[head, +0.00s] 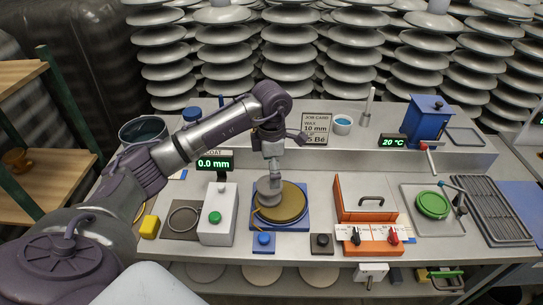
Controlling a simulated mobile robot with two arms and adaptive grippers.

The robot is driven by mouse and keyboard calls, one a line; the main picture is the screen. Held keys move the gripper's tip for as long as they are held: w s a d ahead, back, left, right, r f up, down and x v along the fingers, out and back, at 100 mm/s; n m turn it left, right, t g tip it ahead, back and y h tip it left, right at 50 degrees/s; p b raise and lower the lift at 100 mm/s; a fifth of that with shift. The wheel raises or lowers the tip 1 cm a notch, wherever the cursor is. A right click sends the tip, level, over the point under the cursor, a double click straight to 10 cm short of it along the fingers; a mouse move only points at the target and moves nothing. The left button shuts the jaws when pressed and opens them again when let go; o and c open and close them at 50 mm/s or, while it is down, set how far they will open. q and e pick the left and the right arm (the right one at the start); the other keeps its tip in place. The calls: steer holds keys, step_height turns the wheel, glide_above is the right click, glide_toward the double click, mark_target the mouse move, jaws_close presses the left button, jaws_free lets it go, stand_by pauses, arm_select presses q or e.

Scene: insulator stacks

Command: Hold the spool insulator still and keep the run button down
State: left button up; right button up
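A grey spool insulator (268,191) appears to stand on the left part of a round gold turntable (290,204) with a blue base. My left gripper (273,172) points down at its top; the fingers look narrow and close, and whether they grip it is too small to tell. A blue button (264,239) sits on a blue box in front of the turntable. A black knob or button (321,240) sits to its right, and a green button (215,217) is on a white box at left. No run label is readable. My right gripper is not in view.
A green display (214,163) reads 0.0 mm. An orange box (365,198) with a handle stands right of the turntable, with a knob panel (373,234) in front. A green disc (432,205) lies further right. A job card (316,128) stands behind. Insulator stacks fill the background.

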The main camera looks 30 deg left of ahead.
mark_target(271, 191)
arm_select(q)
step_height(271, 191, down, 9)
steer(key=shift+r+p, duration=0.1)
steer(key=shift+p, duration=0.55)
steer(key=shift+c, duration=0.3)
